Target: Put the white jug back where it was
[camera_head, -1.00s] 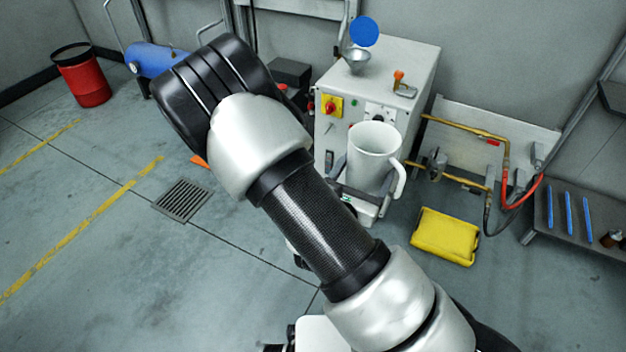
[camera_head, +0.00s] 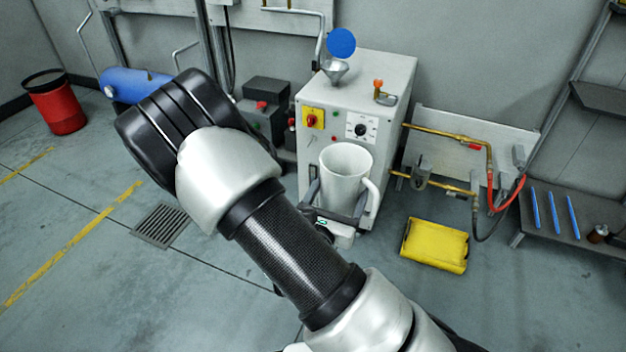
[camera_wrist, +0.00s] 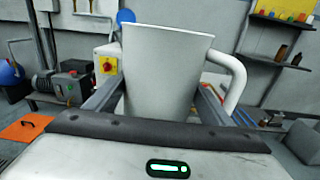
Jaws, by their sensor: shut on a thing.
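The white jug (camera_head: 344,178) is upright in front of the grey machine cabinet in the head view, with its handle to the right. It fills the middle of the wrist view (camera_wrist: 162,75), where it stands between the two jaws and hides most of the cabinet. My gripper (camera_head: 337,208) is shut on the jug, one finger on each side of its body. The jug's base is hidden behind the gripper, and I cannot tell how high it is above the floor.
The grey cabinet (camera_head: 390,75) carries a funnel (camera_head: 336,72) and a blue disc (camera_head: 341,43). Brass pipes (camera_head: 450,137) and a red hose (camera_head: 511,192) are to its right. A yellow pad (camera_head: 435,245) lies on the floor. A dark shelf (camera_head: 590,222) stands far right.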

